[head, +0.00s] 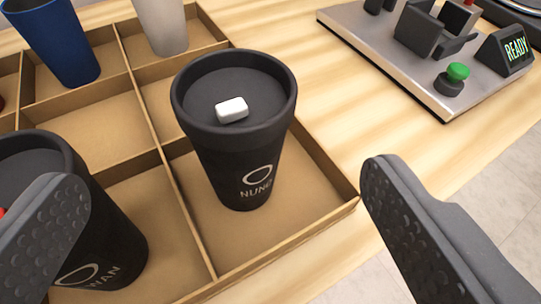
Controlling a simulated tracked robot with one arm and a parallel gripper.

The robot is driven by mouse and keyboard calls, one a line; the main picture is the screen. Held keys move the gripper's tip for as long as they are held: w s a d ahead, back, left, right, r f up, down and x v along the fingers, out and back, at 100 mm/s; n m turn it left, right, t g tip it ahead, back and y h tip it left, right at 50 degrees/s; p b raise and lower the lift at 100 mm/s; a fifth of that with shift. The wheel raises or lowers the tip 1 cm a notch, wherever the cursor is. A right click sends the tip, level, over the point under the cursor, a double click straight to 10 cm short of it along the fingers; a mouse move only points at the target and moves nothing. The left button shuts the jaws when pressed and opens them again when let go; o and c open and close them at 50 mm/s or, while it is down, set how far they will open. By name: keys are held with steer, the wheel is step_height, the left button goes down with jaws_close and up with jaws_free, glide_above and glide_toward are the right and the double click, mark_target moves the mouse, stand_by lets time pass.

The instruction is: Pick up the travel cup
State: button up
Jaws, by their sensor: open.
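A black travel cup (240,150) stands upright in a right-hand compartment of a cardboard divider tray (320,190). It bears a white ring mark and the lettering "NUNO", partly cut off at the curve. Its dark lid has a small white tab (232,109) on top. A second black cup (110,240), with the lettering "WAN" visible, stands in a compartment to the left, partly hidden by my left finger. My gripper (225,205) is open, one finger at each side of the picture. The NUNO cup lies between the fingers in the picture, farther off and apart from them.
A blue cup (55,40) and a light grey cup (163,22) stand in rear compartments. A metal machine plate (385,50) with a green button (457,72) and a "READY" display (514,49) stands at the back right. Bare wooden table (340,110) lies between tray and machine.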

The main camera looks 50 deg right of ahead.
mark_target(233, 87)
steer(key=x, duration=0.3)
steer(key=b+x, duration=0.1)
steer(key=x, duration=0.2)
steer(key=shift+a+f, duration=0.1)
steer(key=shift+f, duration=0.15)
steer(key=shift+w+d, duration=0.4)
steer(key=shift+w, duration=0.1)
steer(key=b+x, duration=0.1)
steer(key=x, duration=0.3)
steer(key=shift+w+d+b, duration=0.15)
steer(key=shift+d+b, duration=0.05)
steer(key=shift+b, duration=0.1)
steer(key=shift+w+d, duration=0.15)
steer(key=c, duration=0.8)
